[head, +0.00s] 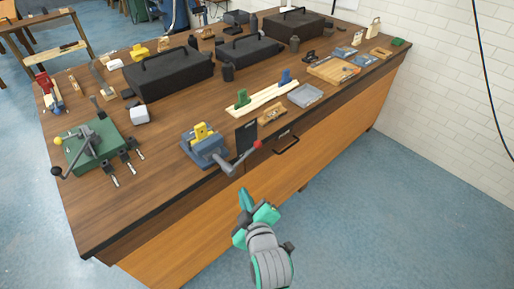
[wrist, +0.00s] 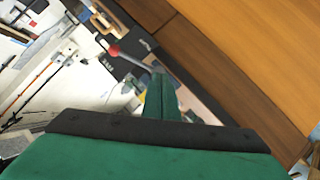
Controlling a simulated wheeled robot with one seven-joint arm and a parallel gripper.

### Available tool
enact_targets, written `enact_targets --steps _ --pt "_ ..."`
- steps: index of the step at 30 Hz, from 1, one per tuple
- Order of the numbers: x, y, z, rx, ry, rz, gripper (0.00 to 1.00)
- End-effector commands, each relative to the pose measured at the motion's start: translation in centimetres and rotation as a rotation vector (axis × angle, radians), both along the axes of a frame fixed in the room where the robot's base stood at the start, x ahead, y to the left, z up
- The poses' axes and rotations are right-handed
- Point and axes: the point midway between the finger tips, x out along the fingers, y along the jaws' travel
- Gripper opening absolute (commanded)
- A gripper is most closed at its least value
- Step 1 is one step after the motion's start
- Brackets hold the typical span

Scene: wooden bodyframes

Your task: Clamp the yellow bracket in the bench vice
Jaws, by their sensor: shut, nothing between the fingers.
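The yellow bracket (head: 201,131) sits upright at the jaws of the blue-grey bench vice (head: 205,146), near the front edge of the workbench. I cannot tell whether the jaws grip it. The vice's handle ends in a red knob (head: 258,144), which sticks out past the front edge to the right. The red knob also shows in the wrist view (wrist: 114,50). My gripper (head: 245,198) is in front of the bench, below and apart from the vice handle. Its fingers are shut and empty, and they show in the wrist view (wrist: 160,97).
On the workbench (head: 160,185), a green-based press (head: 90,145) stands left of the vice. Black toolboxes (head: 168,73) stand behind it. A pale board with green and blue clamps (head: 262,97) and a grey tray (head: 305,95) lie to the right. The floor in front is clear.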

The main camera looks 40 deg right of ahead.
Motion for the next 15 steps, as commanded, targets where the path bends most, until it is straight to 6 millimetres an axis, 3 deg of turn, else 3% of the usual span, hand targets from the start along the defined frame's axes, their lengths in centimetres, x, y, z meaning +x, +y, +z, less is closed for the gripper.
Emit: enact_targets --steps 1,6,15 --pt "0.5 -1.1 1.6 -0.016 -0.001 -0.002 0.0" --pt "1.1 -3.7 5.5 -0.07 0.036 0.013 0.0" --pt "0.9 -6.0 10.0 -0.129 0.079 0.054 0.0"
